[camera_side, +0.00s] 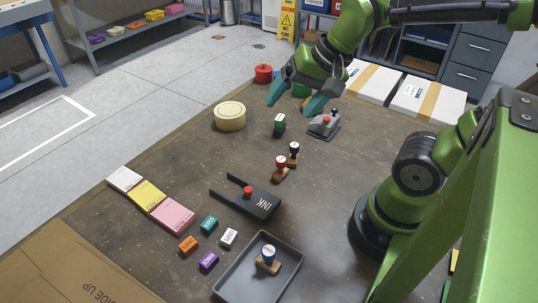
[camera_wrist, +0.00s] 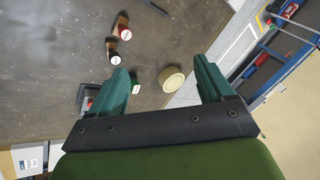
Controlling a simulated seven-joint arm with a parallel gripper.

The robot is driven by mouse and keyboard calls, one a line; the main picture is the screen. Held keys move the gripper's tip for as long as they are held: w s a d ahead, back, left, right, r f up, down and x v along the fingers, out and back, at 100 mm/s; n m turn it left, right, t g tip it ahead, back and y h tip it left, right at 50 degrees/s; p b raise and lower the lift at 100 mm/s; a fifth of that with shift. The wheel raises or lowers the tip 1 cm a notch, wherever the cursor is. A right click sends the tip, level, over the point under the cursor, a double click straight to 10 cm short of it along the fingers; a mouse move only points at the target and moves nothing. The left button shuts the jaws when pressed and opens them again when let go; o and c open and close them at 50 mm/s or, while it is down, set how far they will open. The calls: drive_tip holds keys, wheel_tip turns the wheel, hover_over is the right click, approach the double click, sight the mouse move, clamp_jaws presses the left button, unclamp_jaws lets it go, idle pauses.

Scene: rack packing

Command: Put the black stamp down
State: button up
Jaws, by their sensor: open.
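The black stamp (camera_side: 293,149), with a black knob and a wooden base, stands on the table just behind the red stamp (camera_side: 281,166). In the wrist view, the black stamp (camera_wrist: 113,49) shows near the top, beside the red stamp (camera_wrist: 122,28). My gripper (camera_side: 295,101) is open and empty, raised over the far end of the table and apart from both stamps. Its spread fingers (camera_wrist: 161,70) also show in the wrist view. A green stamp (camera_side: 279,124) stands nearer to my gripper.
Coloured pads (camera_side: 172,216) and small boxes (camera_side: 209,224) are at the front left. White boxes (camera_side: 428,100) stand at the back right.

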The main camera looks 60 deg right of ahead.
drive_tip(key=n, duration=0.1)
drive_tip(key=s+a+r+n+t, duration=0.1)
drive_tip(key=n, duration=0.1)
drive_tip(key=a+r+n, duration=0.1)
drive_tip(key=n, duration=0.1)
drive_tip(key=shift+s+t, duration=0.3)
drive_tip(key=shift+s, duration=0.1)
